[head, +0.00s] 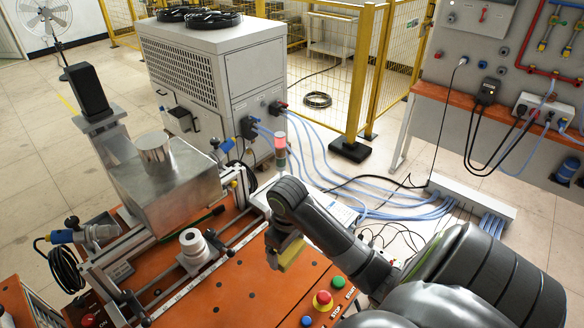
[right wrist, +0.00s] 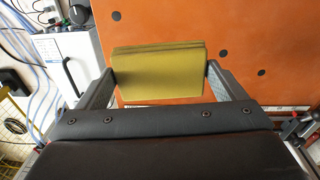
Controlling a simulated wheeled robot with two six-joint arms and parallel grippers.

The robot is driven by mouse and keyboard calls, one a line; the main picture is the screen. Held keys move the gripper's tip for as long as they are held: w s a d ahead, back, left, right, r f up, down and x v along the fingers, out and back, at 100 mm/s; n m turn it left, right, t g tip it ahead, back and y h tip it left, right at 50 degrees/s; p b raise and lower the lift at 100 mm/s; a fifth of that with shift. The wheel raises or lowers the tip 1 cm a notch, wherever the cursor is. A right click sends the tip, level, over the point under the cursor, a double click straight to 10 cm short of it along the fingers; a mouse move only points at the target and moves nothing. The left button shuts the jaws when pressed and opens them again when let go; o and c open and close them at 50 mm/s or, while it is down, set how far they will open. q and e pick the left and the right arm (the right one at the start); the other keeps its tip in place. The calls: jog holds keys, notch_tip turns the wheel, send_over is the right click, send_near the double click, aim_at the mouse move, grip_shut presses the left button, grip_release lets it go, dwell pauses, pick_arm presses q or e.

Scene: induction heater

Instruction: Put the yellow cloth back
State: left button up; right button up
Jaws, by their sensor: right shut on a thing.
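The yellow cloth (head: 291,254) looks like a folded, flat pad. My right gripper (head: 283,248) is shut on it, over the right part of the orange bench top (head: 240,285). In the right wrist view the cloth (right wrist: 157,75) spans the gap between the two fingers of the right gripper (right wrist: 160,82), with the orange surface behind it. I cannot tell whether the cloth touches the bench top or hangs just above it. My left gripper is not in view.
A metal heater box (head: 165,180) and a grey cylindrical fixture (head: 193,245) stand left of the gripper. A signal lamp (head: 280,145) rises behind it. Push buttons, including a red emergency stop (head: 323,299), sit at the bench front right. The bench between fixture and buttons is mostly clear.

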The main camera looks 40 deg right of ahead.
aim_at(293, 272)
jog(key=shift+s+d+r+m, duration=0.1)
jog(key=shift+d+r+m, duration=0.1)
jog(key=shift+d, duration=0.15)
jog(key=shift+s+d+r+m, duration=0.1)
jog(key=shift+d+m, duration=0.1)
jog(key=shift+d, duration=0.1)
jog(key=shift+d+f+b, duration=0.1)
jog(key=shift+f+b, duration=0.25)
jog(key=shift+f, duration=0.15)
notch_tip(293, 272, down, 2)
jog(key=shift+f+b, duration=0.1)
jog(key=shift+b, duration=0.95)
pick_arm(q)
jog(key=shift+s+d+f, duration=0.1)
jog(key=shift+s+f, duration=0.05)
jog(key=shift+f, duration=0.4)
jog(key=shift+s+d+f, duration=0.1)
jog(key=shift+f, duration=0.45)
pick_arm(e)
jog(key=shift+f, duration=3.45)
jog(key=o, duration=0.6)
